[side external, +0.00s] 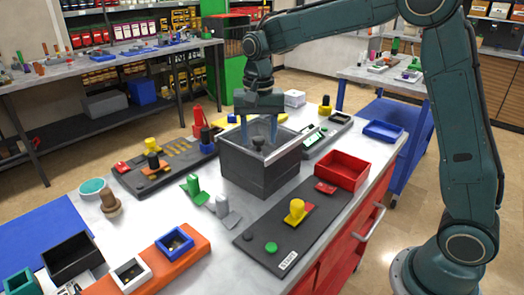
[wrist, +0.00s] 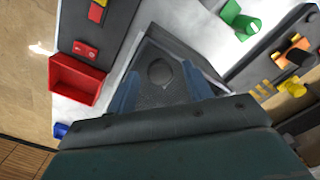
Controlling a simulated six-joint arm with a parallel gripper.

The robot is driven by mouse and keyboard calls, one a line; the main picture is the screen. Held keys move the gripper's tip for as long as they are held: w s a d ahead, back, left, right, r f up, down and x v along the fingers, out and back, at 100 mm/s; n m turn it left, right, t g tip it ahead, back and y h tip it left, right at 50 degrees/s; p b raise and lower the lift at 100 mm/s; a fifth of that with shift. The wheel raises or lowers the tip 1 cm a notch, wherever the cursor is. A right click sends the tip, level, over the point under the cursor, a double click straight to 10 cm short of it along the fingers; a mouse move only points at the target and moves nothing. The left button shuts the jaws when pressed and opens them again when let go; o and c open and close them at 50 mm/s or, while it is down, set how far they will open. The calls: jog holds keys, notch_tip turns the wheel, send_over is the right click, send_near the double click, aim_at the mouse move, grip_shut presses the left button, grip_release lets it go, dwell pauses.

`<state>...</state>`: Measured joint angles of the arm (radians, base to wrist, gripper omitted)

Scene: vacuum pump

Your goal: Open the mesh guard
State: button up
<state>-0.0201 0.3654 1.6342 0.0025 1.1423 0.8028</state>
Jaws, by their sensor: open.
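A dark grey square box (side external: 262,178) stands in the middle of the bench. It also shows in the wrist view (wrist: 150,38), with a round dark knob (wrist: 160,72) inside its rim. The knob also shows in the side view (side external: 258,144). My gripper (side external: 258,136) points down at the box top with its two blue fingers apart. In the wrist view my gripper (wrist: 161,82) has the knob between and slightly beyond its fingers, with no grasp visible. I cannot clearly tell a mesh guard apart from the box; the fingers and palm hide part of it.
A red bin (side external: 343,170) stands right of the box, behind a dark panel (side external: 290,228) with a yellow knob. Green (side external: 195,188) and grey (side external: 222,210) pieces stand in front. Another panel (side external: 160,168) lies left. Bare bench (side external: 150,235) shows at the front left.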

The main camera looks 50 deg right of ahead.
jog(key=shift+f, duration=0.1)
jog(key=shift+c, duration=0.4)
grip_shut()
jog(key=d, duration=1.4)
jog(key=shift+d, duration=0.4)
jog(key=shift+o, duration=0.4)
grip_release()
notch_tip(320, 180, up, 14)
